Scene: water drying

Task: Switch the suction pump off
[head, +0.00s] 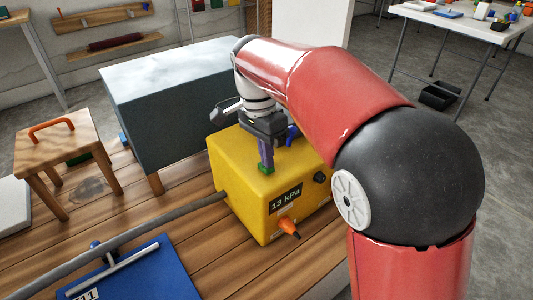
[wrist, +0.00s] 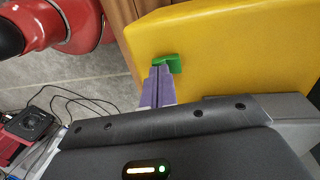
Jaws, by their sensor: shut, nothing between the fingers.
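The suction pump is a yellow box (head: 235,180) on the wooden table, with a dark display reading 13 kPa (head: 285,198) on its front. A small green switch (head: 264,169) sits on its top; it also shows in the wrist view (wrist: 172,62). My gripper (head: 266,163) points down over the pump's top with its purple fingers together and nothing between them. In the wrist view the fingertips (wrist: 160,70) are right at the left side of the green switch. I cannot tell whether they press on it. The fingers partly hide the switch in the head view.
An orange part (head: 287,225) and a black knob (head: 320,178) stick out of the pump's front. A grey hose (head: 150,240) runs left from the pump above a blue board (head: 140,278). A grey stone-topped block (head: 170,110) stands behind, and a wooden stool (head: 60,150) at left.

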